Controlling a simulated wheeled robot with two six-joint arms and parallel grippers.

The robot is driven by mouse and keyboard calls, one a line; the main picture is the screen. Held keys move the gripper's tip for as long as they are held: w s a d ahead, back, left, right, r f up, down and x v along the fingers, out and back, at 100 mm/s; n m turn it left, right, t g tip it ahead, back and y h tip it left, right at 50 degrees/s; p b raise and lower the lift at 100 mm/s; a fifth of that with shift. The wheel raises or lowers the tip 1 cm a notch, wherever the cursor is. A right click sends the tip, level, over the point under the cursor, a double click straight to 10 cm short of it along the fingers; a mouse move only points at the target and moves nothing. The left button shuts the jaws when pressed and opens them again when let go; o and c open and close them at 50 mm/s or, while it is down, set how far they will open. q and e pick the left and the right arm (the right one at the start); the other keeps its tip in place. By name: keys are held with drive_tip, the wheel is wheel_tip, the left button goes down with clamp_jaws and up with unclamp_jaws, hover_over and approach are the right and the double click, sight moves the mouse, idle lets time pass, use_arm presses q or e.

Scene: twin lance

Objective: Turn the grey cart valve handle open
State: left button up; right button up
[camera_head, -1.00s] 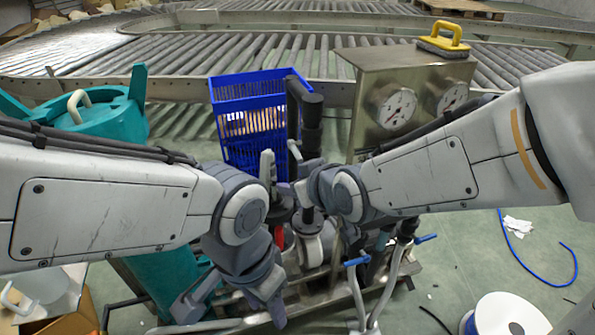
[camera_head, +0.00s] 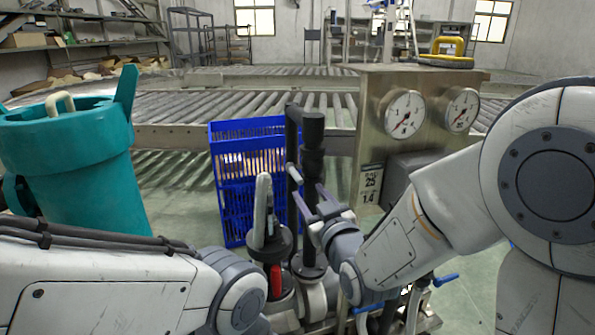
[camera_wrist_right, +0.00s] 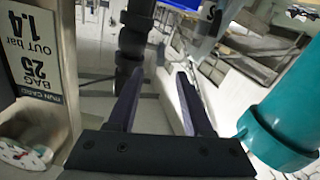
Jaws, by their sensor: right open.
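A light grey lever handle (camera_head: 263,210) stands nearly upright on a dark round valve top beside a red part (camera_head: 276,281) on the cart, in the head view. I take it to be the valve handle. My right gripper (camera_head: 308,190) is open, a little to the right of the handle and close to the black upright post (camera_head: 312,150). In the right wrist view my open fingers (camera_wrist_right: 160,73) have nothing clearly between them, and a black post (camera_wrist_right: 131,45) shows beyond the left finger. My left arm comes in low; its gripper is outside the picture.
A blue crate (camera_head: 229,190) is behind the posts. A teal vessel (camera_head: 85,150) stands left. Blue levers (camera_head: 446,279) sit low right. A roller conveyor (camera_head: 180,105) lies behind.

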sight(297, 174)
drive_tip(key=shift+w+a+r+p, duration=0.25)
drive_tip(key=shift+w+p, duration=0.35)
drive_tip(key=shift+p, duration=1.8)
drive_tip(key=x, duration=0.2)
drive_tip(key=b+x, duration=0.1)
drive_tip(key=x, duration=0.4)
drive_tip(key=shift+d+f, duration=0.1)
drive_tip(key=shift+f, duration=0.3)
drive_tip(key=shift+w+a, duration=0.2)
drive_tip(key=shift+w, duration=0.25)
clamp_jaws()
